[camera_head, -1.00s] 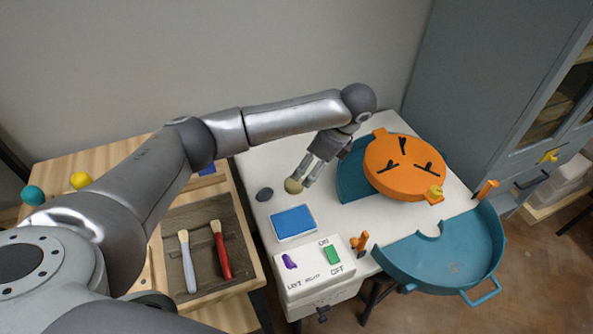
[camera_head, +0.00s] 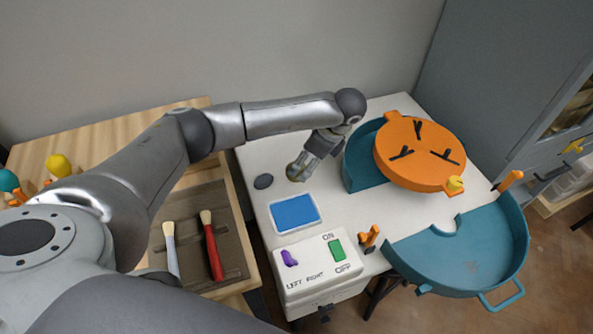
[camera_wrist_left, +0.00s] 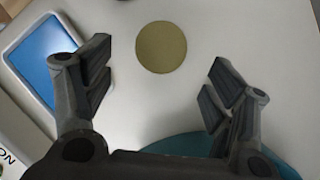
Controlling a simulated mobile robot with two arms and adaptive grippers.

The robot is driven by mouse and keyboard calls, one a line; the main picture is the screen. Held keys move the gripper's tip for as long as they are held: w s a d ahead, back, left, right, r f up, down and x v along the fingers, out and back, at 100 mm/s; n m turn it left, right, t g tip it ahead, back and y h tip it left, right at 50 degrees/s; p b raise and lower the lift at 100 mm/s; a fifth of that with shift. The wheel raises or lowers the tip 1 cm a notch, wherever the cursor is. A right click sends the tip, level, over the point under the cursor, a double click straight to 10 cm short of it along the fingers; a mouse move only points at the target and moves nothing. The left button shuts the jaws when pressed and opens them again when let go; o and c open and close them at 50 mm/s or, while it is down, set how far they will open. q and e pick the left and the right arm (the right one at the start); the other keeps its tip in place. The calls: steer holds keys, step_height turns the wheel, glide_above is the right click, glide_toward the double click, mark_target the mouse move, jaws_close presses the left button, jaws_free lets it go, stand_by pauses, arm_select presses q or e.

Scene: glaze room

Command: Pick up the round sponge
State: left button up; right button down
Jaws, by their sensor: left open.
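The round sponge (camera_wrist_left: 161,47) is a flat olive-yellow disc on the white table. In the left wrist view it lies just beyond and between the spread fingers of my left gripper (camera_wrist_left: 156,85), apart from them. In the head view the sponge (camera_head: 293,173) is mostly hidden behind the fingers of the left gripper (camera_head: 300,170), which hangs low over it from the right. The left gripper is open and empty. My right gripper is not in view.
A teal basin (camera_head: 364,172) with an orange round plate (camera_head: 417,152) stands at right. A switch box (camera_head: 318,262) is in front. Brushes lie in a wooden tray (camera_head: 232,250) at left.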

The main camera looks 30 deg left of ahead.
arm_select(q)
steer(key=x, duration=0.5)
steer(key=shift+a, duration=0.3)
steer(key=shift+c, duration=0.2)
steer(key=c, duration=0.8)
steer(key=shift+r, duration=0.15)
steer(key=shift+c, duration=0.2)
